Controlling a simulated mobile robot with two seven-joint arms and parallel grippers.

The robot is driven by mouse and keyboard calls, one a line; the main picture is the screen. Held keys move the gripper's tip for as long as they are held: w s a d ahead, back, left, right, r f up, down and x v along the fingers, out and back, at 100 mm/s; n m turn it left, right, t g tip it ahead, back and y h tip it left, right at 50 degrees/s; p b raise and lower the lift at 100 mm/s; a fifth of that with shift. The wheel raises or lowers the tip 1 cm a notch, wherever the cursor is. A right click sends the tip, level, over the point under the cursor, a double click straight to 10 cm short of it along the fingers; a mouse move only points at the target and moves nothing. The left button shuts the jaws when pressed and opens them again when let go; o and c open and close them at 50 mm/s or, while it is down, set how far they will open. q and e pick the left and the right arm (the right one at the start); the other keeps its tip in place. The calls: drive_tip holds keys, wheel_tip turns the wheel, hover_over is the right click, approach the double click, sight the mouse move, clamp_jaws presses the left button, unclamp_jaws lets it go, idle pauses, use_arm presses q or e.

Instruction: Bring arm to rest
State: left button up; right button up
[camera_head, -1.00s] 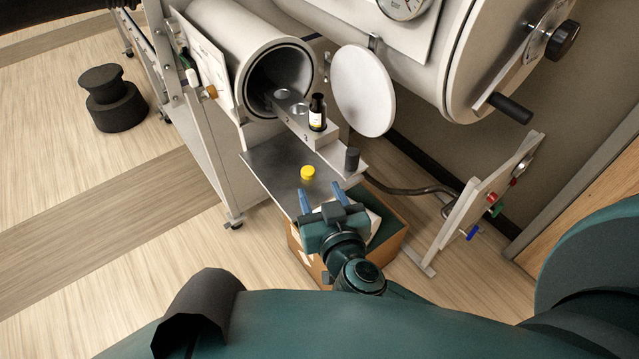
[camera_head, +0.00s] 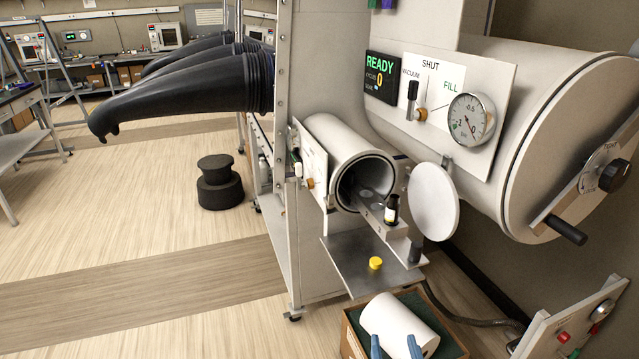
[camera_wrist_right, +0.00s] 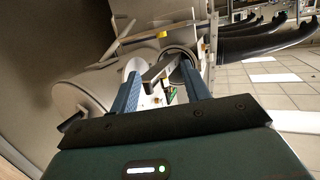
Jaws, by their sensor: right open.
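My right gripper (camera_head: 395,346) shows at the bottom edge of the head view as two blue fingertips, apart and with nothing between them. It also shows in the right wrist view (camera_wrist_right: 160,72), where its two blue fingers are spread and empty. In the head view the fingertips overlap the near end of a white roll (camera_head: 398,322) in a box; I cannot tell whether they touch it. The rest of the right arm is out of the head view. My left gripper is not in view.
The small chamber (camera_head: 352,150) is open, its round door (camera_head: 433,202) swung aside. A dark bottle (camera_head: 391,209) stands on the tray arm (camera_head: 400,238). A yellow cap (camera_head: 376,263) lies on the metal shelf (camera_head: 345,262). The cardboard box (camera_head: 452,345) is below. Open floor lies left.

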drive_tip(key=s+a+f+n+t+y, duration=0.1)
drive_tip(key=s+a+f+n+y, duration=0.1)
drive_tip(key=s+a+n+y, duration=0.4)
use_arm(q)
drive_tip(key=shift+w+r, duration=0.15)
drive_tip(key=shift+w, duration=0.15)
use_arm(e)
drive_tip(key=s+d+f+m+g+h, duration=0.1)
drive_tip(key=s+d+f+g, duration=0.2)
drive_tip(key=f, duration=0.4)
drive_tip(key=s+d+f+m+g+h, duration=0.1)
drive_tip(key=s+d+f+g, duration=0.2)
drive_tip(key=d+f, duration=0.3)
drive_tip(key=shift+s+f+m+g+h, duration=0.3)
drive_tip(key=shift+f+m+g+h, duration=0.1)
drive_tip(key=shift+f, duration=0.2)
